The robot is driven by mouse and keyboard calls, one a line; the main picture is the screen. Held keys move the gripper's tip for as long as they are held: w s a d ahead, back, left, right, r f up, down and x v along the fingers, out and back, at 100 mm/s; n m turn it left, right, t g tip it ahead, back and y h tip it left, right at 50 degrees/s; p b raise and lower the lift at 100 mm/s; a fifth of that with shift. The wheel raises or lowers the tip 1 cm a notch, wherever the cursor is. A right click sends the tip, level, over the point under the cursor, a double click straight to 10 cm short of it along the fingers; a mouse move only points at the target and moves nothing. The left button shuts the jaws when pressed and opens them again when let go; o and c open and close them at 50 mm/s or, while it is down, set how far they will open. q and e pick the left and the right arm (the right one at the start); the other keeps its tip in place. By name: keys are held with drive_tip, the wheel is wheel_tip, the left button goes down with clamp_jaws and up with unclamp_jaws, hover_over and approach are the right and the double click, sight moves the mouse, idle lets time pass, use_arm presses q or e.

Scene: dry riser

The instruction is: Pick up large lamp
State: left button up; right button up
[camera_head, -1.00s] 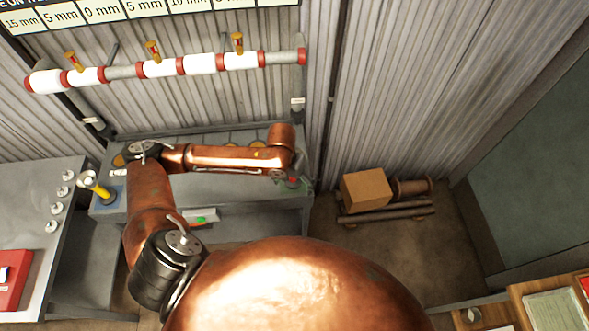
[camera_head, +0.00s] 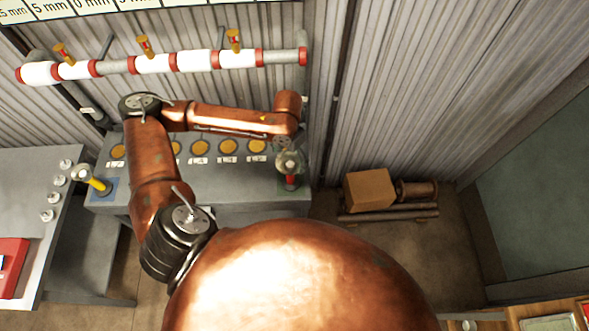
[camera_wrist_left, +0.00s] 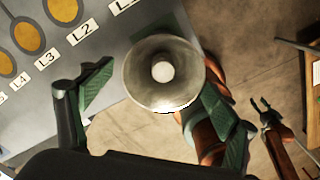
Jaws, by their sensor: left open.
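A lamp with a round silver head (camera_head: 289,163) and a red body (camera_head: 291,181) stands at the right end of the grey bench, on a dark green patch. In the left wrist view its round reflector (camera_wrist_left: 163,72) with a pale centre faces the camera. My left gripper (camera_wrist_left: 160,98) is open, one green-padded finger on each side of the lamp head. I cannot tell whether a finger touches it. In the head view the wrist partly hides the lamp. My right gripper is not seen.
Several yellow discs with labels line the grey bench (camera_head: 230,180). A white and red pipe (camera_head: 205,60) with valves runs along the wall above. A cardboard box (camera_head: 369,189) sits on the floor at right. A red case (camera_head: 12,265) lies on the left table.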

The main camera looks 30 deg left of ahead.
sight(290, 162)
use_arm(q)
drive_tip(key=shift+f, duration=0.55)
drive_tip(key=shift+s+d+f, duration=0.1)
drive_tip(key=shift+f, duration=0.3)
drive_tip(key=shift+d+f, duration=0.15)
drive_tip(key=shift+f, duration=0.8)
wheel_tip(290, 162, down, 2)
drive_tip(key=shift+f, duration=0.8)
drive_tip(key=c, duration=0.9)
drive_tip(key=shift+w, duration=0.2)
clamp_jaws()
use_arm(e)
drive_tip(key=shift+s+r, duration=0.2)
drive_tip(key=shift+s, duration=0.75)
